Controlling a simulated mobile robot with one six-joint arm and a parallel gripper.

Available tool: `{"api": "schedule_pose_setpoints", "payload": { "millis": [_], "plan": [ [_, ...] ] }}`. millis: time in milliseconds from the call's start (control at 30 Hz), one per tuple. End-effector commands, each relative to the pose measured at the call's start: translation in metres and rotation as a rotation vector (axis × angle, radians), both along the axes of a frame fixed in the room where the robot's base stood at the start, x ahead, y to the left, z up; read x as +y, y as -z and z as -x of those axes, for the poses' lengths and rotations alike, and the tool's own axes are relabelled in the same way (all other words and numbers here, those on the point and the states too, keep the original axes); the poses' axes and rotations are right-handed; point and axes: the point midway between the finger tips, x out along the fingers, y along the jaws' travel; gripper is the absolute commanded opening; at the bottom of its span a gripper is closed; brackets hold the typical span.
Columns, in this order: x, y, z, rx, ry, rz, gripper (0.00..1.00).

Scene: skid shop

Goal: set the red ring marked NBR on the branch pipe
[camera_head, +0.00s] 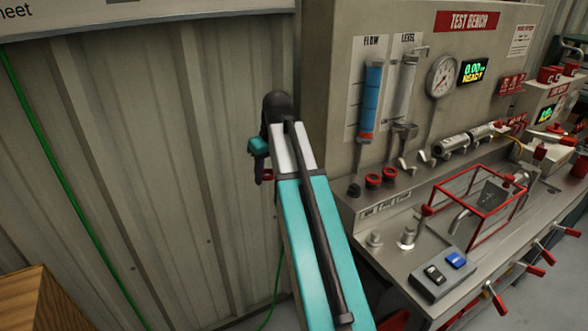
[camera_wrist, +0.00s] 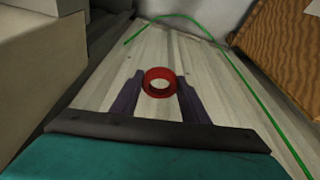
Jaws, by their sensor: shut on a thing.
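A red ring (camera_wrist: 158,73) sits between the two dark fingers of my gripper (camera_wrist: 159,84) in the wrist view; the gripper is shut on it. No NBR mark is legible on it. In the head view my gripper (camera_head: 263,172) hangs in front of the corrugated wall, left of the test bench and apart from it. Only a sliver of red shows there beside the arm. On the bench, a bent metal pipe (camera_head: 459,220) stands at the red wire cage, and short metal stubs (camera_head: 407,239) stand near the front left. I cannot tell which is the branch pipe.
The test bench (camera_head: 395,205) carries two red rings (camera_head: 388,174) and a dark one on its back ledge, gauges, a switch box (camera_head: 442,274) and a red cage (camera_head: 483,205). Red-handled levers line its front. A wooden box (camera_head: 42,302) stands lower left. A green hose runs along the wall.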

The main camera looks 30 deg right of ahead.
Motion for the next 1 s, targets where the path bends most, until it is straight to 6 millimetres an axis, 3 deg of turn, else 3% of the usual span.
{"api": "schedule_pose_setpoints", "payload": {
  "millis": [33, 600, 800, 1000],
  "plan": [
    [0.017, 0.000, -0.004, -0.001, -0.001, 0.001, 0.25],
    [0.170, 0.003, -0.023, -0.023, 0.057, 0.002, 0.25],
    [0.204, 0.003, -0.023, -0.032, 0.074, 0.000, 0.25],
    [0.213, 0.003, -0.023, -0.036, 0.081, -0.001, 0.25]
  ]
}}
